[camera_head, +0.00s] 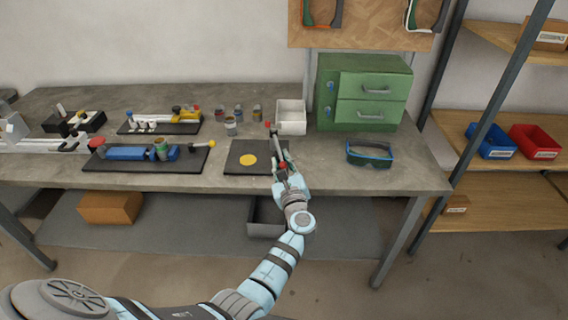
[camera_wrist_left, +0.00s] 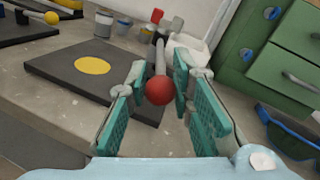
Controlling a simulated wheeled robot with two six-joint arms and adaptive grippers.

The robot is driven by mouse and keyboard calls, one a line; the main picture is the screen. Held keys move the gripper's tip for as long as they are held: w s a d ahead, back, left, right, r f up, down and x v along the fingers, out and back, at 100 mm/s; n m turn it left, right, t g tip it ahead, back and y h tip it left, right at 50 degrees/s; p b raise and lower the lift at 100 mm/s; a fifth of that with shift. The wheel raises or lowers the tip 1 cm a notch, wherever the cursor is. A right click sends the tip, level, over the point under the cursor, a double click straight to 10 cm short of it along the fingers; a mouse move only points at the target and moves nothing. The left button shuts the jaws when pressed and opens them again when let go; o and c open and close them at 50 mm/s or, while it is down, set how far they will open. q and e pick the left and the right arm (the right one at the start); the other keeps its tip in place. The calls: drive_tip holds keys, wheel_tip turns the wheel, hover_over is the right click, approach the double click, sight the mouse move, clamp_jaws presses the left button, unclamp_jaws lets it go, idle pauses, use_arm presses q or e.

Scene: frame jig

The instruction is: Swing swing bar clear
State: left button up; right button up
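The swing bar (camera_wrist_left: 160,58) is a grey bar with a red ball knob (camera_wrist_left: 160,91) at its near end. It lies along the right side of a dark plate (camera_wrist_left: 55,65) that carries a yellow disc (camera_wrist_left: 92,65). In the head view the dark plate (camera_head: 236,168) is at the table's front edge, with the red knob (camera_head: 283,165) at its right. My left gripper (camera_head: 284,160) reaches in from the front. In the left wrist view its teal fingers (camera_wrist_left: 160,72) stand apart on either side of the knob and bar, with gaps visible. My right gripper is not in view.
A white bin (camera_head: 291,117) stands just behind the bar. A green drawer cabinet (camera_head: 363,92) and safety goggles (camera_head: 369,154) are to the right. A black fixture with a blue block (camera_head: 128,153) and several small cans are to the left. Bare table lies between plate and goggles.

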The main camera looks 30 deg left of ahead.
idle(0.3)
use_arm(q)
wheel_tip(320, 180, up, 10)
idle(0.3)
drive_tip(key=shift+f, duration=0.1)
